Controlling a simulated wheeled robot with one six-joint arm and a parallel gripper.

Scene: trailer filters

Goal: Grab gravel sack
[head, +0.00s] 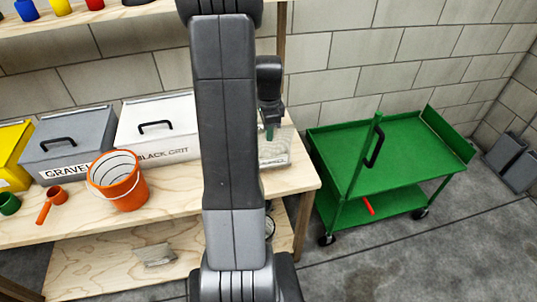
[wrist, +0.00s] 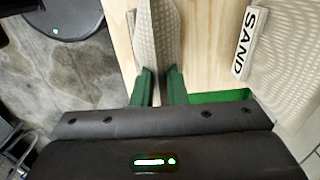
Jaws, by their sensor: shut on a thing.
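My gripper (wrist: 161,86) has green fingers, one on each side of a thin, pale mesh sack (wrist: 157,38), and is shut on it. The sack stands edge-on to the wrist camera, so its label cannot be read there. In the head view my gripper (head: 270,130) is at the right end of the wooden bench, partly behind my arm. A pale sack (head: 275,153) shows just below it, with lettering too small to read. In the wrist view, a SAND label (wrist: 251,42) sits on a pale mesh surface to the right, apart from the fingers.
A grey GRAVEL bin (head: 73,140), a white BLACK GRIT bin (head: 165,115) and an orange bucket (head: 117,183) stand on the bench (head: 180,203). A grey sack (head: 155,254) lies on the lower shelf. A green cart (head: 410,145) with an empty top stands right.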

